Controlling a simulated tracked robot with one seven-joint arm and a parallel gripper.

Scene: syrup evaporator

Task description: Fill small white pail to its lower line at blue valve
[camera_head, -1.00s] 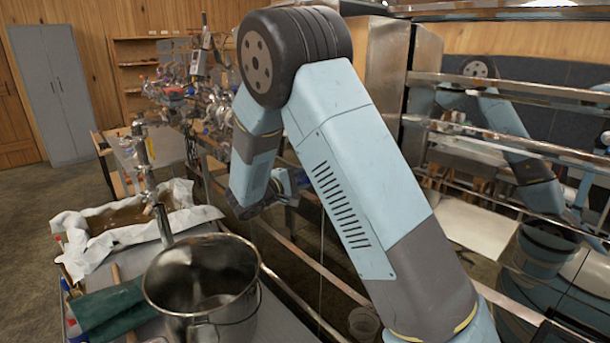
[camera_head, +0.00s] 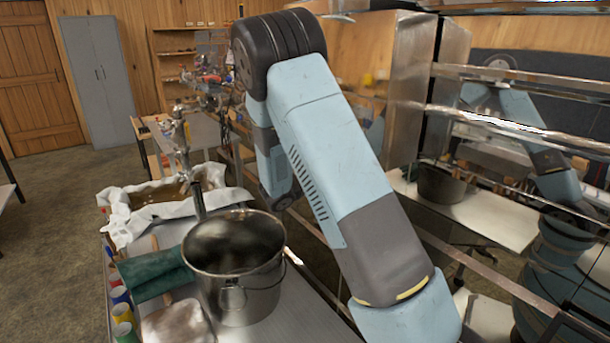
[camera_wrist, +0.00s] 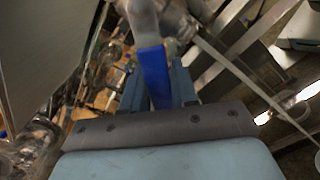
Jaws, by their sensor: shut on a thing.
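In the wrist view, a flat blue valve handle (camera_wrist: 154,76) hangs from a grey metal valve body (camera_wrist: 141,18). My gripper (camera_wrist: 157,92) is shut on this handle, one finger on each side of it. In the head view my own arm hides the gripper and the valve. I cannot make out the small white pail or its lines in either current view.
A large steel pot (camera_head: 236,295) stands on the metal bench, beside a green cloth (camera_head: 155,272). A cloth-lined tray of brown liquid (camera_head: 160,194) lies behind it. Steel rails and a panel (camera_head: 396,85) stand right of my arm. The floor at left is clear.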

